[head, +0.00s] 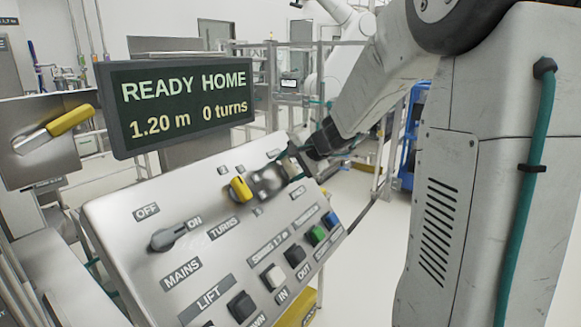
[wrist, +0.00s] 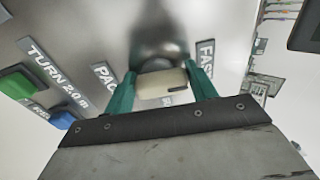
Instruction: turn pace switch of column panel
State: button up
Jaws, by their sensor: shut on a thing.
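The column panel (head: 130,225) is a tilted pale board with labelled switches and buttons. In the wrist view the pace switch (wrist: 160,92) is a cream knob with a dark mark, between a partly covered label starting "PA" and a "FAST" label. My gripper (wrist: 163,86) has its two teal fingers shut on this knob, one on each side.
A yellow-handled switch (head: 241,188) sits just left of my gripper. The grey mains switch (head: 175,237) is further left. Several push buttons (head: 274,277) line the lower right of the panel. A display (head: 180,105) above reads "READY HOME, 1.20 m, 0 turns".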

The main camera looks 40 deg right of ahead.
dwell(0.3)
jog(key=o, duration=1)
jog(key=v, duration=0.8)
